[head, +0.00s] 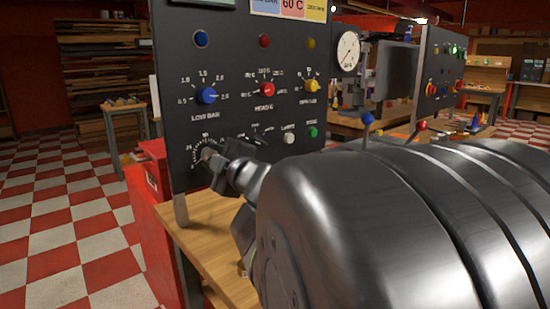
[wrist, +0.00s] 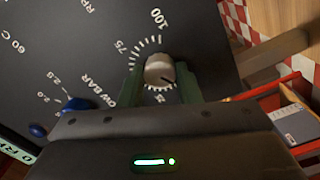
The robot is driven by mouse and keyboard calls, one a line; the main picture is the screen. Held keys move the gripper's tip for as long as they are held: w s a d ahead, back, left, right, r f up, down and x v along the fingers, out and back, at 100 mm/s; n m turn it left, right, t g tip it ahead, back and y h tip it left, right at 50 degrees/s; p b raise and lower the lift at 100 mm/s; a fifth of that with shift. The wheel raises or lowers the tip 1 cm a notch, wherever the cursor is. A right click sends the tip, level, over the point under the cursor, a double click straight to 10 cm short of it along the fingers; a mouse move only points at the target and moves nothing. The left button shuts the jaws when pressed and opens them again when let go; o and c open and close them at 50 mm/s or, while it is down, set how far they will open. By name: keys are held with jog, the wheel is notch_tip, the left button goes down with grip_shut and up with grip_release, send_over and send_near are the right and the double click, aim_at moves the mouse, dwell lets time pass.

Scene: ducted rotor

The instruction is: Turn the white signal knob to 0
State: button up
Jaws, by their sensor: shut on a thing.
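The white signal knob (wrist: 158,69) sits inside a ring of white tick marks on the black panel (wrist: 190,30). In the wrist view, 100 and 75 can be read beside the ring. A dark mark shows on the knob's lower right side, but its exact reading is unclear. My gripper (wrist: 160,82) has its two green fingers on either side of the knob and is shut on it. In the head view, my gripper (head: 212,160) reaches the panel's lower left dial, and my arm hides part of that dial.
A blue knob (head: 206,95), a red knob (head: 267,89) and a yellow knob (head: 312,86) stand above on the panel. A small white knob (head: 289,137) and a green button (head: 313,132) are to the right. A red cabinet (head: 150,215) stands left of the panel.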

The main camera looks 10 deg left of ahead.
jog(key=o, duration=1)
jog(key=shift+c, duration=0.2)
jog(key=p+v, duration=0.8)
jog(key=v, duration=0.5)
jog(key=shift+s+d, duration=0.25)
jog(key=shift+d, duration=0.05)
